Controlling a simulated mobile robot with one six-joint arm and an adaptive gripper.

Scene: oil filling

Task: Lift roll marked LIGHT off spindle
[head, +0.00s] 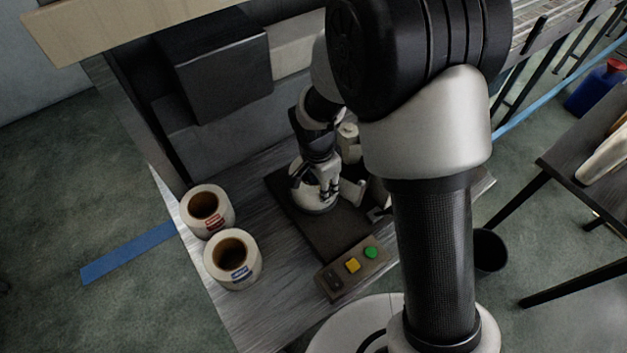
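My gripper (316,190) points down at the dark plate of the bench machine. A white round roll (312,208) shows directly under and between its fingers; the arm and fingers hide much of it. I cannot tell whether the fingers grip it, and the spindle is hidden. Two more white rolls with brown cores stand at the left of the bench: one with a red label (208,211) and, nearer, one with a blue label (232,260). The label words are too small to read, so I cannot tell which roll is marked LIGHT.
A control box (352,267) with yellow and green buttons sits in front of the dark plate (325,235). A dark box-shaped unit (215,65) is behind. My arm blocks the view to the right. A black bin (489,251) stands on the floor at right.

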